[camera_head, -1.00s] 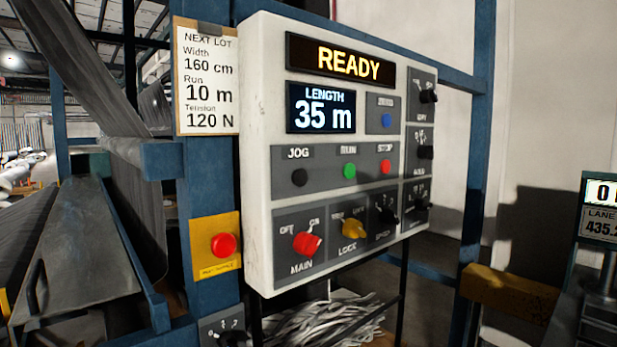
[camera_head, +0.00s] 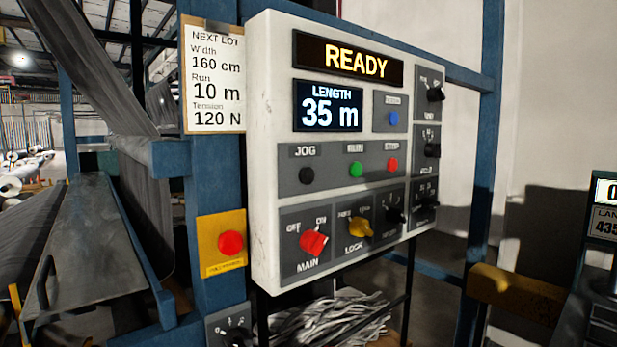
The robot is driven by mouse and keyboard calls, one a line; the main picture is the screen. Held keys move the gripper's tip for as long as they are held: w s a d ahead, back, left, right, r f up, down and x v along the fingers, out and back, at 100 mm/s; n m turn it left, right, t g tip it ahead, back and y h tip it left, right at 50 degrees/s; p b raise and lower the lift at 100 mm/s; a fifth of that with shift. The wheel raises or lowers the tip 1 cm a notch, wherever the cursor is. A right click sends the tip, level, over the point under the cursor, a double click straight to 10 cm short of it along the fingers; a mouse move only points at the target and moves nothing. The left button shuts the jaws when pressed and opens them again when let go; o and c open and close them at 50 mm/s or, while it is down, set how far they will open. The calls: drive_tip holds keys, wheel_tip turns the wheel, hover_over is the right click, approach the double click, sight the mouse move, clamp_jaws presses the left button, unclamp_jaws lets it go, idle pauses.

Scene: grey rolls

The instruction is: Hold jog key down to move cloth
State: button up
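The black JOG key (camera_head: 306,175) sits on the left of the button row on the white control panel (camera_head: 262,200). The green RUN button (camera_head: 355,169) and red STOP button (camera_head: 392,165) are to its right. The upper display (camera_head: 350,66) reads READY. The length display (camera_head: 329,106) reads 35 m. The grey cloth (camera_head: 85,50) runs down from the upper left beside the frame. Nothing touches the JOG key. My gripper is not in view.
A red emergency button (camera_head: 231,243) on a yellow plate is left of the panel. The red MAIN switch (camera_head: 313,242) and yellow LOCK key (camera_head: 360,228) are below the JOG key. A lot card (camera_head: 214,90) hangs at left. The space before the panel is clear.

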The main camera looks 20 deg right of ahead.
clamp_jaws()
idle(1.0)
